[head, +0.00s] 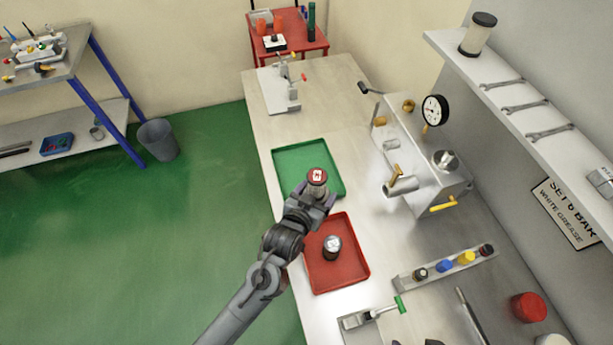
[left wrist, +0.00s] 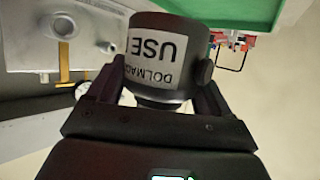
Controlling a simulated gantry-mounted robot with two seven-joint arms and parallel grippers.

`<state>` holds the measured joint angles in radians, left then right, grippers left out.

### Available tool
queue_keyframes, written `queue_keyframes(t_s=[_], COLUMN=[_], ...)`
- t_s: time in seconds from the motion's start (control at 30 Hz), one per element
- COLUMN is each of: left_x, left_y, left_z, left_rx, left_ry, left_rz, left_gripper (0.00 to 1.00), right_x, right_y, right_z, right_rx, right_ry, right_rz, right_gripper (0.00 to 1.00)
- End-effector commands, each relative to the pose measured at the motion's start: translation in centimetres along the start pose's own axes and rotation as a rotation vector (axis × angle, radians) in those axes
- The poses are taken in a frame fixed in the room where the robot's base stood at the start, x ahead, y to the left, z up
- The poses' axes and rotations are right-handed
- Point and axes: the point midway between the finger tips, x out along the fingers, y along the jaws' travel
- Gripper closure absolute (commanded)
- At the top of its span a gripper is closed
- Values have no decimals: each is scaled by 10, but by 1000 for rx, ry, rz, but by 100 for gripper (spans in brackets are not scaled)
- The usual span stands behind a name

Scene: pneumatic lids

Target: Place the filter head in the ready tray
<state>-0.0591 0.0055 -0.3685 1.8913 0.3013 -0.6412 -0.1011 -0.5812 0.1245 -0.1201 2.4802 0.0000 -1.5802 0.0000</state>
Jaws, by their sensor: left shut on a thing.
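The filter head (head: 317,178) is a dark cylinder with a reddish top that carries a white label. My left gripper (head: 313,194) is shut on it and holds it over the near part of the green tray (head: 290,157). In the left wrist view the filter head (left wrist: 155,52) sits between the two fingers (left wrist: 160,90), with a white printed label on its side. The green tray (left wrist: 235,12) shows at the top there. A red tray (head: 352,277) lies nearer on the bench and holds another dark cylinder (head: 331,246) with a pale top. My right gripper is not seen.
A metal test fixture (head: 428,165) with a gauge (head: 435,110) stands right of the green tray. A rack (head: 447,267) with several coloured caps lies right of the red tray. The bench (head: 335,95) beyond the green tray is mostly bare.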

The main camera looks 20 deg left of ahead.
Motion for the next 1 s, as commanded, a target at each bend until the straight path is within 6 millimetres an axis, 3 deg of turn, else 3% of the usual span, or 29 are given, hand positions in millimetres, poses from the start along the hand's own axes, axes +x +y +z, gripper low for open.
queue_keyframes(t_s=[0.13,0.43,1.0], left_x=[24,37,91], left_y=[15,14,-77], left_z=[-10,-40,-4], left_rx=[14,19,19], left_ry=[7,3,2], left_rz=[34,47,47], left_gripper=[62,62,62], right_x=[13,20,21], right_y=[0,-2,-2], right_z=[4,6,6], right_rx=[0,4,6], right_ry=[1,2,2], right_rz=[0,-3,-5], right_gripper=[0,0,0])
